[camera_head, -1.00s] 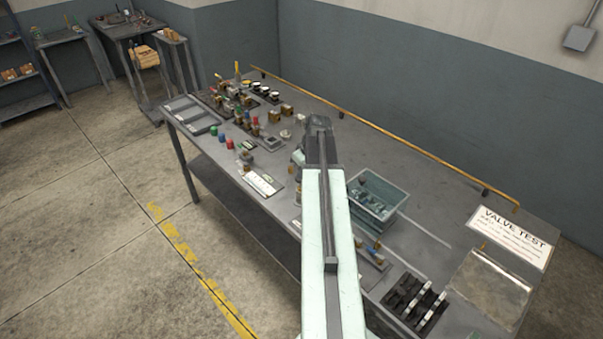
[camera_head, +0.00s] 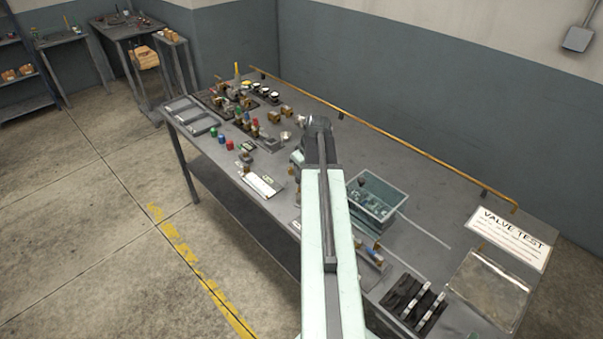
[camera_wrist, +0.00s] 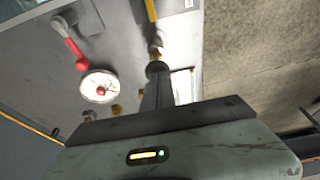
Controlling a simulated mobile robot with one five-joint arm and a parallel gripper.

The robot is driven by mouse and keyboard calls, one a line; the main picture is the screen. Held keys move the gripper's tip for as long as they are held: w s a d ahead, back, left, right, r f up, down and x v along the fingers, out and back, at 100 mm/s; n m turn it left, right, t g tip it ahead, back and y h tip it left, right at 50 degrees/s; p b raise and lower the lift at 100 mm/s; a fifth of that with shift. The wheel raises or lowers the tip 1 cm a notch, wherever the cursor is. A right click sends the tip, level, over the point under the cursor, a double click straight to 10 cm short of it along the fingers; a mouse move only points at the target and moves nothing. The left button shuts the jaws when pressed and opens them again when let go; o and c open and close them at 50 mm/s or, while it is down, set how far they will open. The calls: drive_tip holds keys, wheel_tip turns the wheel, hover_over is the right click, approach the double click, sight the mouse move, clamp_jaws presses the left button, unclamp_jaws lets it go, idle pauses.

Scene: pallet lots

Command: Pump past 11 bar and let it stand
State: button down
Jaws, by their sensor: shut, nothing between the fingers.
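In the wrist view, a round white dial gauge (camera_wrist: 99,86) with a red centre lies left of my gripper; its reading is too small to tell. A red lever (camera_wrist: 69,38) stands just above it. A yellow bar (camera_wrist: 150,10) with a dark edge runs down from the top of the view to a brass-coloured part (camera_wrist: 157,46), directly ahead of my fingertips. My gripper (camera_wrist: 157,70) is shut and empty, its tips close to that brass part; I cannot tell whether they touch. In the head view my arm hides the gripper and gauge.
The grey bench (camera_head: 420,240) holds a clear bin (camera_head: 372,198) of parts, a dark slotted rack (camera_head: 415,303), a VALVE TEST sign (camera_head: 510,238) and a flat tray (camera_head: 488,288). Several small fittings crowd its far left end. A yellow rail (camera_head: 400,149) runs along the back edge.

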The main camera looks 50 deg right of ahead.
drive_tip(key=p+v, duration=0.8)
drive_tip(key=v, duration=0.2)
drive_tip(key=shift+d+r, duration=0.1)
